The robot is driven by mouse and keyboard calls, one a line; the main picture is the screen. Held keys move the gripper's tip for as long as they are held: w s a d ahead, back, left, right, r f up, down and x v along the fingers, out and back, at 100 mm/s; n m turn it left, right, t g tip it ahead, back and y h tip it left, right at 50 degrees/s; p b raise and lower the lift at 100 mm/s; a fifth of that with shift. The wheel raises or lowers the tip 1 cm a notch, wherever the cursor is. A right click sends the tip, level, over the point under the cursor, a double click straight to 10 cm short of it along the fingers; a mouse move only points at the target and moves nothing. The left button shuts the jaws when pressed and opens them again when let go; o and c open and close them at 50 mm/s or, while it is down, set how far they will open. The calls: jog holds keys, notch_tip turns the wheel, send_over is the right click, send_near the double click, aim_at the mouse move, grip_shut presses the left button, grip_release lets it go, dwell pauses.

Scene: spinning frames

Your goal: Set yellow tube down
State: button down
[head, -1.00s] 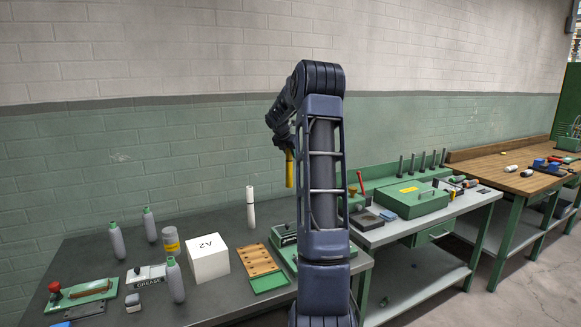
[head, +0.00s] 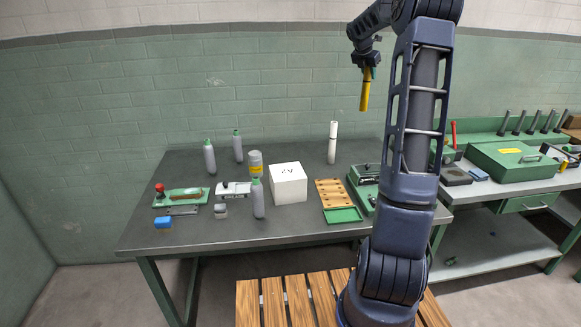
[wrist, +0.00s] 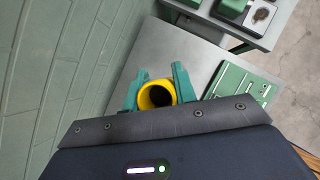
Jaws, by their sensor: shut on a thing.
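The yellow tube (head: 365,90) hangs upright, slightly tilted, below my gripper (head: 368,70) in the head view. It is held high above the dark grey table, in front of the green brick wall. In the wrist view my gripper (wrist: 157,90) has its two green fingers on either side of the tube (wrist: 145,98), shut on it. I look into the tube's open, dark end there. The grey table (head: 290,225) stands below, with the tube clear of it.
A white upright cylinder (head: 332,143), a white box marked A2 (head: 288,183), a wooden rack with a green tray (head: 342,215) and several grey bottles (head: 258,198) stand on the table. A slatted wooden surface (head: 285,300) lies in front. A second bench (head: 500,205) is at right.

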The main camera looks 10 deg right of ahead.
jog(key=s+a+n+t+y, duration=0.15)
jog(key=a+n, duration=0.25)
jog(key=a, duration=2.9)
notch_tip(320, 180, down, 25)
jog(key=shift+w+a, duration=0.15)
jog(key=shift+a, duration=0.25)
jog(key=shift+f, duration=0.15)
jog(key=c, duration=1.1)
grip_release()
